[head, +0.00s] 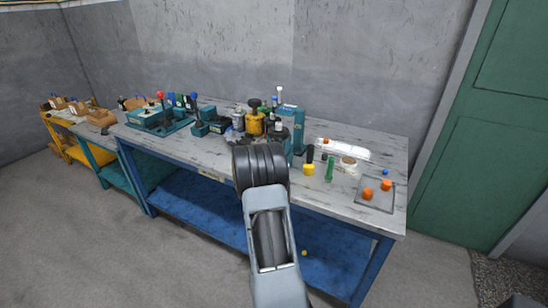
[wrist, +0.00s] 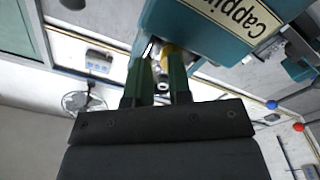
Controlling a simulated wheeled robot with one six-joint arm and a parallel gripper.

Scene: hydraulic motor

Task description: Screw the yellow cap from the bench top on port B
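My gripper (wrist: 160,66) shows in the wrist view as two green fingers with a narrow gap between them. A yellow part (wrist: 168,49) and a silver fitting (wrist: 162,79) show at and between the fingertips. I cannot tell whether the fingers touch them, or whether the yellow part is the cap. In the head view my arm hides the gripper, which reaches toward the cluster with the yellow unit (head: 255,123). I cannot make out port B.
A teal block (wrist: 215,30) with a "Capping" label stands close beside the fingers. On the bench's (head: 345,205) right lie a yellow-and-black tool (head: 308,169), a green item (head: 329,168) and orange caps (head: 368,193). A small yellow object (head: 304,253) is low down, below the bench top.

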